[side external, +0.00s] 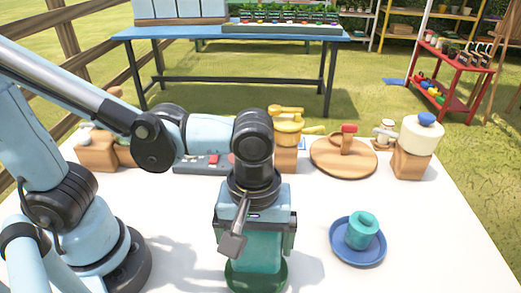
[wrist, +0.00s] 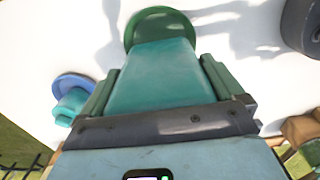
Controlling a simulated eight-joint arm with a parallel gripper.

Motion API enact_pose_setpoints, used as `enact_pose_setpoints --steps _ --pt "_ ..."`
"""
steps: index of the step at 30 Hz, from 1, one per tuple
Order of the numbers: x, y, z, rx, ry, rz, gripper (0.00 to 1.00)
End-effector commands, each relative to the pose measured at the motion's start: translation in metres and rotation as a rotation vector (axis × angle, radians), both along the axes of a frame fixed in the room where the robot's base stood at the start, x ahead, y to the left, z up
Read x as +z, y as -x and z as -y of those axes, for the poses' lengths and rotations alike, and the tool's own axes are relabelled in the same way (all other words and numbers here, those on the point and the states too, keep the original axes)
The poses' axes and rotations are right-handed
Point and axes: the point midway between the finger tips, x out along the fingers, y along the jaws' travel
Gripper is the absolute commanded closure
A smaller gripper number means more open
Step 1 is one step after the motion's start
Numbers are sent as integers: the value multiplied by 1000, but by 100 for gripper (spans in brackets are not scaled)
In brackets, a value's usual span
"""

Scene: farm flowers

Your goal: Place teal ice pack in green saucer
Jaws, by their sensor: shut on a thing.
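The teal ice pack (side external: 254,256) is a flat-sided block between the fingers of my gripper (side external: 256,238), which is shut on it and points down. It also fills the middle of the wrist view (wrist: 163,78), between the two green fingers (wrist: 160,66). The green saucer (side external: 257,284) lies on the white table just below the pack, partly hidden by it. In the wrist view the saucer's rim (wrist: 158,14) shows beyond the pack's far end. I cannot tell whether the pack touches the saucer.
A round wooden board (side external: 330,163), a cream pot (side external: 422,136) on a wooden block and a yellow pot (side external: 288,130) line the back. The white table between is mostly clear.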

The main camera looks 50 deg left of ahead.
Motion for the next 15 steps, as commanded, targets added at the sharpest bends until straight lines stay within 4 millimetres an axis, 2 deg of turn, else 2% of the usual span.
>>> enact_pose_setpoints --steps 6,15 --pt "-19 0 0 0 1 1 52" --pt "-21 0 0 0 0 0 52"
